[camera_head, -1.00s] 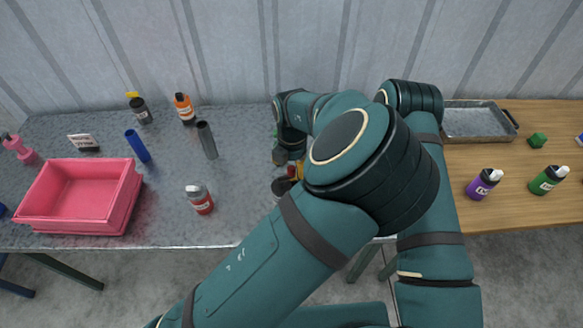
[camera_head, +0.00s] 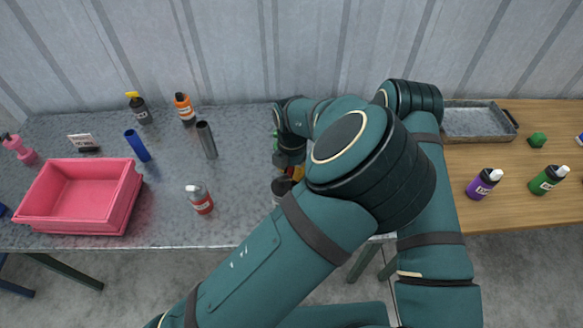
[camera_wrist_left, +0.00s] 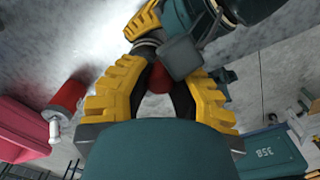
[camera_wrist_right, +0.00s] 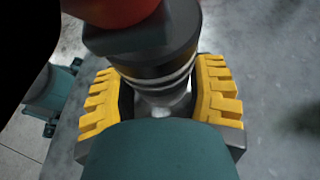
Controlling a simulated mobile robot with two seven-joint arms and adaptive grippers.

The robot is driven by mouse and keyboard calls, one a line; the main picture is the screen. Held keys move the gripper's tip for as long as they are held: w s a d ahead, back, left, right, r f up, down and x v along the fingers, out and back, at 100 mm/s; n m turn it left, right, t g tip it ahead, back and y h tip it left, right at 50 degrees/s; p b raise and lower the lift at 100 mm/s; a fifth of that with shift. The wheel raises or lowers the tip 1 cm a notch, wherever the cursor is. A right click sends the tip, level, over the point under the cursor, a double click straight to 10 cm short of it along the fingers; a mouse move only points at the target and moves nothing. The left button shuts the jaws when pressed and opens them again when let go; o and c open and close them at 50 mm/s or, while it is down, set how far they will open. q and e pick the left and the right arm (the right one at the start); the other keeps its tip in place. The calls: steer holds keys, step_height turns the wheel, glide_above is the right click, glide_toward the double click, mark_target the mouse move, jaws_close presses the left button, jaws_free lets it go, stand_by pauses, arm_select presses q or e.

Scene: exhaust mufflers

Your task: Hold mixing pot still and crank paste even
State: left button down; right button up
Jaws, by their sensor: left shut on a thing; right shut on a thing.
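The mixing pot (camera_wrist_right: 158,75) has a dark collar and a silver, ringed lower body. My right gripper (camera_wrist_right: 163,95) is shut around it, one yellow finger on each side. Above the collar are a grey crank arm (camera_wrist_right: 122,40) and a red knob (camera_wrist_right: 110,10). In the left wrist view, my left gripper (camera_wrist_left: 160,88) is shut on the red knob (camera_wrist_left: 160,77), beside the grey crank arm (camera_wrist_left: 182,56). In the head view, my left gripper (camera_head: 297,173) shows only as a yellow patch; my arms hide most of the pot and the right gripper.
Two more bottles stand behind. A metal tray (camera_head: 475,135) and purple and green bottles (camera_head: 485,184) occupy the wooden table.

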arm_select(q)
steer(key=m, duration=0.2)
steer(key=s+m, duration=0.1)
steer(key=m, duration=0.1)
steer(key=shift+d+m, duration=0.1)
steer(key=shift+m, duration=0.2)
steer(key=c, duration=0.8)
jaws_free()
steer(key=shift+r, duration=0.1)
step_height(320, 180, up, 12)
steer(key=shift+s+f, duration=0.1)
steer(key=shift+s, duration=0.05)
